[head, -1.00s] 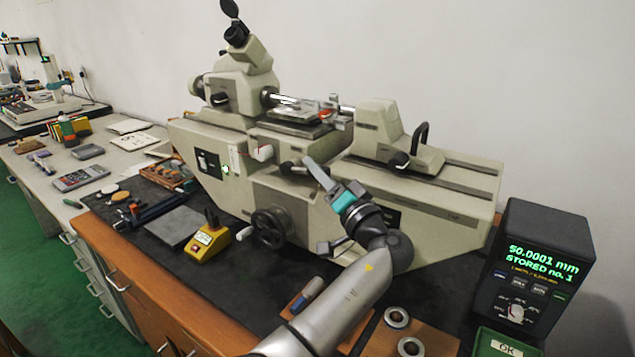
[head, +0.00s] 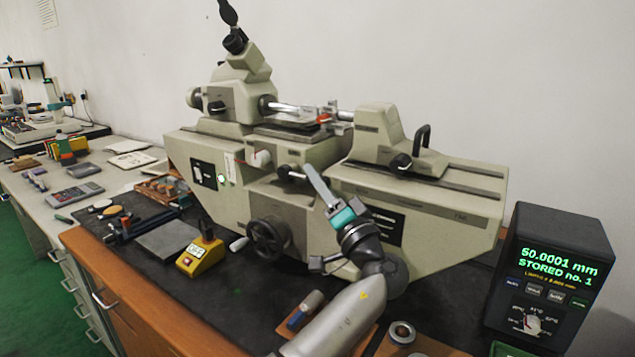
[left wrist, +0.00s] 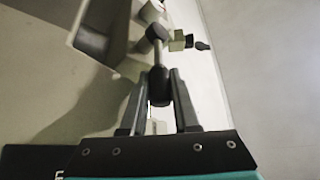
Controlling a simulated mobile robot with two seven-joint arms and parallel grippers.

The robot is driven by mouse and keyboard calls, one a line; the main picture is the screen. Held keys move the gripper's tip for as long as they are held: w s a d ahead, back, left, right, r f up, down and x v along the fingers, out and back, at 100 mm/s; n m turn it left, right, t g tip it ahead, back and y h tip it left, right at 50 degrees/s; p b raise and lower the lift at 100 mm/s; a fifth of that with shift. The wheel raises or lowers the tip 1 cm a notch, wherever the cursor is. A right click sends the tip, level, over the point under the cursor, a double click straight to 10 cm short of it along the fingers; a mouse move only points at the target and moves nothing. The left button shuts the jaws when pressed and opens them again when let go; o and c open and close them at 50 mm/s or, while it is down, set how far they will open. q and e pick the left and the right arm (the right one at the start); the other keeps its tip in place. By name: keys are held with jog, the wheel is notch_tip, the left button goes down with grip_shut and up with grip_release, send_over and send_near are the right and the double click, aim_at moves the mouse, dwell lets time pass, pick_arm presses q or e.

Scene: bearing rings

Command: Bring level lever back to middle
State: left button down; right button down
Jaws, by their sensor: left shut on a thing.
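The level lever (head: 297,175) is on the front of the beige measuring machine, below its work table. It is a short light rod with a black hub at its left end. In the left wrist view the lever (left wrist: 158,58) runs from the hub down to a dark knob, which sits between my fingers. My left gripper (head: 313,178) reaches up from below right and covers the lever's outer end. In the left wrist view my left gripper (left wrist: 160,88) is shut on the knob. My right gripper is not in view.
A handwheel (head: 267,238) projects below the lever. A yellow box (head: 203,256) stands left of it on the black mat. A display unit (head: 548,275) at right reads 50.0001 mm, STORED no. 1. Bearing rings (head: 402,332) lie near the front edge.

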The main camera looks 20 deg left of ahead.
pick_arm(q)
jog(key=c, duration=0.7)
grip_release()
jog(key=shift+o, duration=0.2)
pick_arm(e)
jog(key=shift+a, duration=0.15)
pick_arm(q)
jog(key=shift+f, duration=0.1)
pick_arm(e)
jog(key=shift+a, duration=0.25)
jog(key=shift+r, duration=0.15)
